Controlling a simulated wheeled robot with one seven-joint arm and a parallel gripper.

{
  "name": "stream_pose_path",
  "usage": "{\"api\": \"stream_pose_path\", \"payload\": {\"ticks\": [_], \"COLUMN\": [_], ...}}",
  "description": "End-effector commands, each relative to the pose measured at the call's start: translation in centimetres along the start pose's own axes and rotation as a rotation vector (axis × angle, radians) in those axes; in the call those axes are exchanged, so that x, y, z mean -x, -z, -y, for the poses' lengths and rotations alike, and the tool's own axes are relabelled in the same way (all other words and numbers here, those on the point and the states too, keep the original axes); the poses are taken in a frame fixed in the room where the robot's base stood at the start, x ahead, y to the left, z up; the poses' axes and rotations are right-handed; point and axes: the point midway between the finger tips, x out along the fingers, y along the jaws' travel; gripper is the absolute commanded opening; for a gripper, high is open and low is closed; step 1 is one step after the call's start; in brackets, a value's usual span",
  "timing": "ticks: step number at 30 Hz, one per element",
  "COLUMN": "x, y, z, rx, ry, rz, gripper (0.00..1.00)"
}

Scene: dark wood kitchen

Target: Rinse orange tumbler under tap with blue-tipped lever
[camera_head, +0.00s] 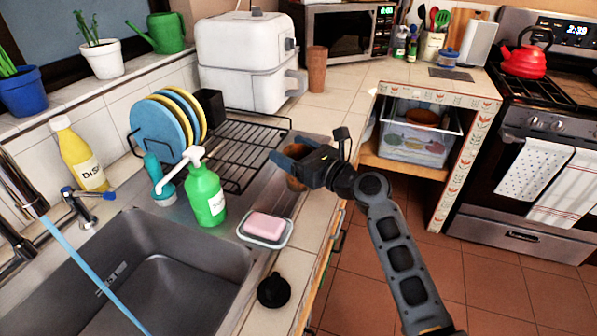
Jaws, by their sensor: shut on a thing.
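My gripper (292,160) is shut on an orange-brown tumbler (296,183) at the counter's front edge, right of the sink. The gripper hides part of the tumbler, and I cannot tell whether it touches the counter. The dark metal tap (22,188) stands at the left edge. A lever with a blue tip (68,191) sits just right of it. A light blue stream (88,268) runs from the tap's spout down into the grey sink (180,255). The tumbler is well apart from the stream.
A dish rack (235,150) with plates is behind. A taller brown cup (317,68) stands at the back. Counter right of the rack is fairly clear.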

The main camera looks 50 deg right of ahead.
Motion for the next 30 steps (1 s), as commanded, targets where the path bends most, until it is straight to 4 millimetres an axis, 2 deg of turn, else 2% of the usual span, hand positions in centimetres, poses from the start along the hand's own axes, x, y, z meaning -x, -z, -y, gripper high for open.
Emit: {"api": "stream_pose_path", "payload": {"ticks": [11,14,18,20,30], "x": [0.0,0.0,0.0,1.2,6.9], "y": [-0.8,-2.0,-4.8,-5.0,-9.3], "z": [0.0,0.0,-0.1,1.1,5.4], "rx": [0.0,0.002,0.005,0.001,0.002], "ry": [-0.001,-0.001,-0.001,0.005,0.004], "rz": [0.001,0.002,0.004,0.003,0.003], "gripper": [0.23,0.23,0.23,0.23,0.23]}}
